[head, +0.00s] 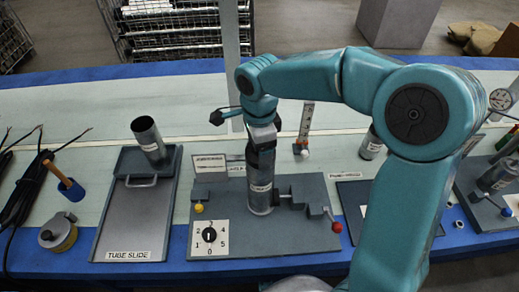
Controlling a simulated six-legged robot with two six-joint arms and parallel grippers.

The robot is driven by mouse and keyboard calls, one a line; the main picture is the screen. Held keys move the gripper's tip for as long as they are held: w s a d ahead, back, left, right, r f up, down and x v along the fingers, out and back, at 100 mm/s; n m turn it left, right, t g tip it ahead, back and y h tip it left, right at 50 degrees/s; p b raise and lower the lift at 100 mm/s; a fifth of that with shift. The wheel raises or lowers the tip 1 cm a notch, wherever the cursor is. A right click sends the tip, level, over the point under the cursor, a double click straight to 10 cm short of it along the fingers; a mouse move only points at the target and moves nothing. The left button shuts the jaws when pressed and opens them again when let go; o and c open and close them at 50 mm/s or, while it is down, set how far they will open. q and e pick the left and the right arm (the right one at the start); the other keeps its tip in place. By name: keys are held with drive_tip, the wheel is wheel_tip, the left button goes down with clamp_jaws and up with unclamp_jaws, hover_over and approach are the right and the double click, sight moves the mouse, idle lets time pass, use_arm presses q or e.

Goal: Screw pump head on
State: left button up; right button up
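A grey metal tube (261,190) stands upright on a grey fixture board (285,240) with a numbered dial (209,235). My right arm reaches in from the lower right. Its wrist bends down so that my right gripper (262,138) is directly above the tube's dark top. The fingers and whatever is between them are too small and covered to make out. I cannot tell whether the dark piece at the tube's top is a separate pump head. My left gripper is not in view.
A tray marked TUBE SLIDE (125,215) holds a tilted tube (149,138) at its back. A red knob (337,227) sits at the fixture's right edge.

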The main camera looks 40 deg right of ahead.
drive_tip(key=shift+m, duration=0.4)
drive_tip(key=shift+m+b, duration=0.4)
drive_tip(key=shift+m, duration=1.3)
drive_tip(key=shift+w, duration=0.1)
drive_tip(key=shift+m+b, duration=0.3)
drive_tip(key=shift+m, duration=1.4)
drive_tip(key=o, duration=0.9)
drive_tip(key=shift+o, duration=0.2)
